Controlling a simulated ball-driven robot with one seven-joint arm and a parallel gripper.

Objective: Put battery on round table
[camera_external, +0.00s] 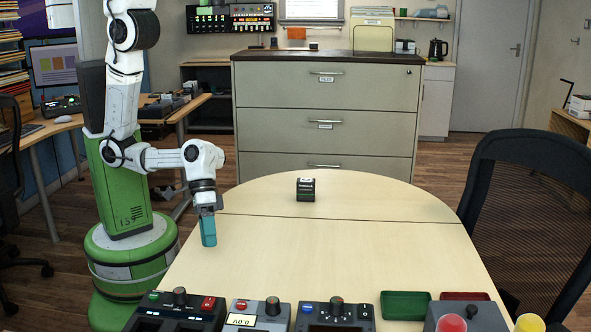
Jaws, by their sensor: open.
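A small black box with a white label on top (306,189), which looks like a battery, stands on the round-ended wooden table (350,232), near its far side. My gripper (207,212) points down over the table's left edge, left of the box and nearer the camera. It is open. A teal, block-shaped thing (209,232) shows directly below my gripper, at or near the tabletop. I cannot tell whether it lies between the fingers, touches them or is part of them. The fingertips are not clear at this size.
Control boxes (262,315), a green tray (405,305) and a grey box with coloured knobs (466,315) line the table's near edge. A drawer cabinet (325,105) stands behind, and a mesh chair (530,200) at right. The table's middle is clear.

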